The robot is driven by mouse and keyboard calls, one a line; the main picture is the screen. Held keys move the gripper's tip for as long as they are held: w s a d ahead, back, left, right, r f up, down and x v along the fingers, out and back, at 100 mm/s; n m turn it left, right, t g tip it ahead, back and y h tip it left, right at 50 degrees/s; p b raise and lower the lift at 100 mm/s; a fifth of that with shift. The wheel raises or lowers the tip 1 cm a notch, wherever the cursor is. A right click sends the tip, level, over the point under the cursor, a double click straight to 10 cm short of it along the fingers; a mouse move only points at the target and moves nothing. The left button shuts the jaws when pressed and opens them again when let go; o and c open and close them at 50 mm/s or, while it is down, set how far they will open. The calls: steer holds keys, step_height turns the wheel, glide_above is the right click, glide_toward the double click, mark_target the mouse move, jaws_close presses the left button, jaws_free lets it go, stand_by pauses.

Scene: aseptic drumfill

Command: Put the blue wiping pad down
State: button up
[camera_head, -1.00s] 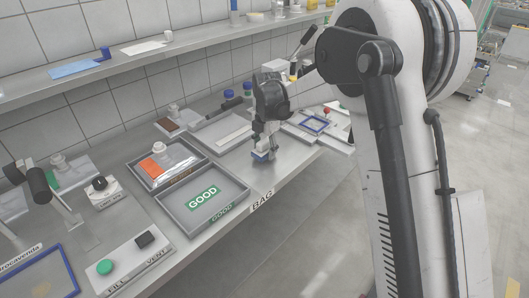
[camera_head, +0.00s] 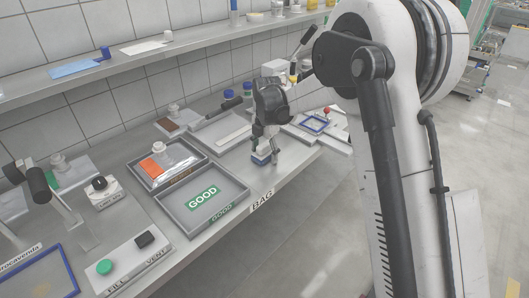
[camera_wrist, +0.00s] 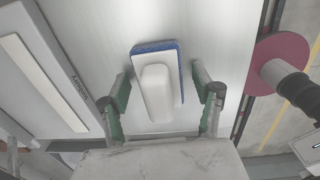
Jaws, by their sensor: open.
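The blue wiping pad (camera_wrist: 158,45) has a white block handle (camera_wrist: 156,92) on top. In the wrist view it lies on the steel bench (camera_wrist: 212,42) between the two open fingers of my gripper (camera_wrist: 160,92), with a visible gap on each side. In the head view my gripper (camera_head: 265,150) is low over the bench, right of the GOOD tray, and the pad (camera_head: 262,157) shows at its fingertips. The pad's near end is partly hidden by the handle.
The grey GOOD tray (camera_head: 178,221) is to the left, and another tray with an orange item (camera_head: 152,167) stands behind it. A tray with a white strip (camera_wrist: 42,72) lies left in the wrist view. The bench's front edge (camera_head: 290,186) is close by.

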mark_target(266, 144)
steer(key=r, duration=1.2)
steer(key=shift+s+d, duration=0.2)
steer(key=shift+s+d+r+m, duration=0.2)
steer(key=shift+d+r+m, duration=0.05)
steer(key=shift+r+m, duration=0.1)
steer(key=s+d+r+m+t, duration=0.2)
steer(key=s+d+r+m, duration=0.35)
steer(key=s, duration=0.25)
steer(key=s+d+r+m+t, duration=0.1)
steer(key=s+d+r+m, duration=0.4)
steer(key=s+d+m, duration=0.25)
steer(key=s+d+f+m+t, duration=0.2)
steer(key=s+d+m, duration=0.1)
steer(key=s+m, duration=0.4)
steer(key=s+d+f+m+t, duration=0.2)
steer(key=s+m, duration=0.5)
steer(key=s, duration=0.6)
steer(key=shift+s+d+f, duration=0.35)
steer(key=shift+d+f, duration=0.35)
steer(key=shift+d, duration=0.45)
steer(key=shift+o, duration=0.3)
steer(key=shift+o, duration=0.8)
